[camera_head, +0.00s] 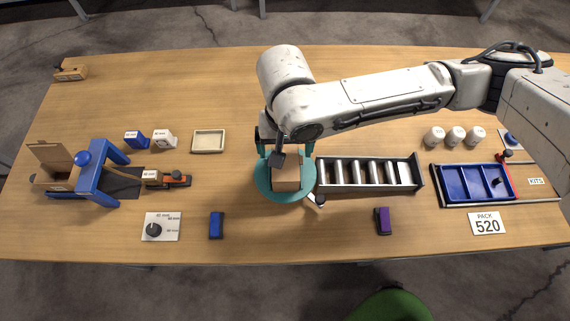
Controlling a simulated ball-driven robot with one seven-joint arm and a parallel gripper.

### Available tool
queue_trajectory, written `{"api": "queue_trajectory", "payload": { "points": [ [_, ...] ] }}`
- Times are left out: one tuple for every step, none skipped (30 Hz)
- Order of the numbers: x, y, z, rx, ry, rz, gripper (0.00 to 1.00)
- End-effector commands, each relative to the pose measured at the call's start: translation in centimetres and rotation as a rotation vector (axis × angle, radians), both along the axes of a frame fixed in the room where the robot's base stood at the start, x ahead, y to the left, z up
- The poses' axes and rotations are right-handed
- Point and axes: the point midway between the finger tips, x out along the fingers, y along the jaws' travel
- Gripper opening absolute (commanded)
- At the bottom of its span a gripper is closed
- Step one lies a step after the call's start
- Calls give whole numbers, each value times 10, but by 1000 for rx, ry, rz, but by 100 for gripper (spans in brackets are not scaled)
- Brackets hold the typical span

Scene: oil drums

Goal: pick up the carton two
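A brown carton (287,181) sits on a round teal plate (262,184) near the middle of the table. My gripper (283,158) is directly over this carton, and its dark fingers overlap the carton's upper part. I cannot tell whether the fingers touch the carton or how far apart they are. Another brown carton (50,178) with a raised flap stands at the far left, beside a blue frame (97,175). No label shows which of them is carton two.
A rack of light rollers (366,173) adjoins the plate on the right. A blue divided tray (465,184) lies farther right. A blue block (216,225) and a purple block (382,221) lie in front. Small white containers (455,136) stand behind the tray.

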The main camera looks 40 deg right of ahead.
Motion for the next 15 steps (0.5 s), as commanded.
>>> {"api": "queue_trajectory", "payload": {
  "points": [
    [0, -1, -6, -3, 3, 1, 94],
    [0, -1, -10, -3, 4, 0, 94],
    [1, -1, -16, -3, 2, 1, 94],
    [0, -1, -21, -3, 3, 1, 94],
    [1, 0, -26, -2, 3, 1, 94],
    [1, 0, -30, -2, 2, 1, 94],
    [1, 0, -33, -2, 1, 2, 94],
    [1, 0, -36, -2, 1, 2, 94],
    [1, 0, -38, -2, 1, 2, 94],
    [1, 0, -39, -1, 1, 1, 94],
    [1, 0, -40, -1, 1, 2, 94],
    [1, 0, -41, -1, 1, 2, 94],
    [1, 0, -41, 0, 0, 2, 94],
    [1, 0, -41, 0, 0, 2, 94],
    [1, 0, -41, 0, 0, 2, 94]
  ]
}}
